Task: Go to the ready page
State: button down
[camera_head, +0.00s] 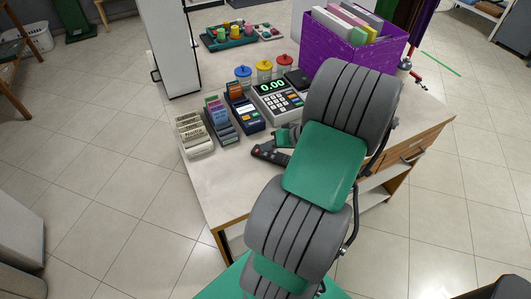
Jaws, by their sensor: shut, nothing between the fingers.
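No page marked ready can be made out. A grey till (277,99) on the counter has a green "0.00" display. To its left stands a dark blue card terminal (246,112) with a small lit screen. Farther left is a beige rack of labelled cards (194,136), its lettering too small to read. A black remote-like device (270,153) with a red button lies in front of the till. My gripper (284,138) shows in part, low over the counter, between till and black device; my arm hides the rest. It is shut and appears empty; contact cannot be told.
The pale counter (217,185) has free room at its front left. A dark rack of coloured cards (220,122), several lidded jars (264,70), a purple box (352,46) of folders and a teal tray (230,38) stand on it. A white panel (168,45) rises at left.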

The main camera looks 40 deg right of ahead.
notch_tip(320, 180, up, 5)
jog(key=p, duration=0.3)
jog(key=shift+p, duration=0.35)
dwell(0.3)
